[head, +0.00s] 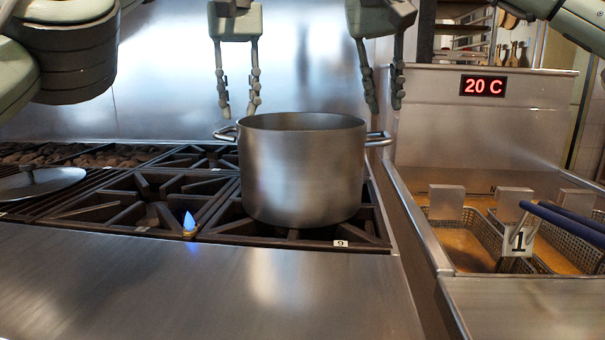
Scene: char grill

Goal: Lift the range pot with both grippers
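The range pot (302,172) is a plain steel pot standing upright on the right front burner grate (270,231). It has a loop handle on its left side (226,133) and one on its right side (379,139). My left gripper (238,112) points down above the left handle, its two fingers apart with nothing between them. My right gripper (384,106) points down above the right handle, also with its fingers apart and empty. Neither gripper appears to touch the pot. The pot's inside is mostly hidden.
A small blue flame (189,222) burns left of the pot. A round lid (40,182) lies at the far left. A fryer with wire baskets (470,222) and a blue handle (565,218) stands at the right. The steel front ledge (200,290) is clear.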

